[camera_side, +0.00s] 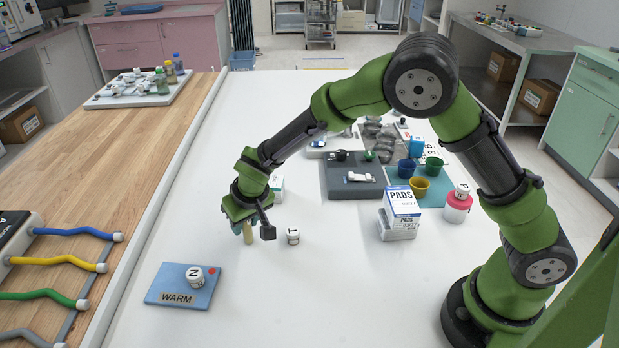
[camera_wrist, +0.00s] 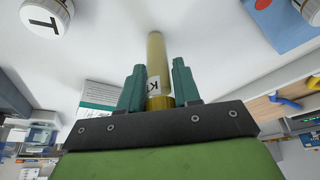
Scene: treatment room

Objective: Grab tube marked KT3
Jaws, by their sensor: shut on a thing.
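A yellowish tube (camera_wrist: 157,55) stands between the two teal fingers of my gripper (camera_wrist: 158,83) in the wrist view. Its white label shows a "K"; the rest of the marking is turned away or hidden. My gripper is shut on the tube. In the side view my gripper (camera_side: 242,225) is low over the white table, with the lower part of the tube (camera_side: 249,236) showing beneath it. I cannot tell whether the tube's end touches the table.
A white jar (camera_side: 293,236) stands close to the right of the tube. A blue WARM plate (camera_side: 160,297) bearing a jar marked N (camera_side: 195,277) lies front left. PADS boxes (camera_side: 402,203), cups (camera_side: 420,188) and a grey tray (camera_side: 338,187) stand to the right.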

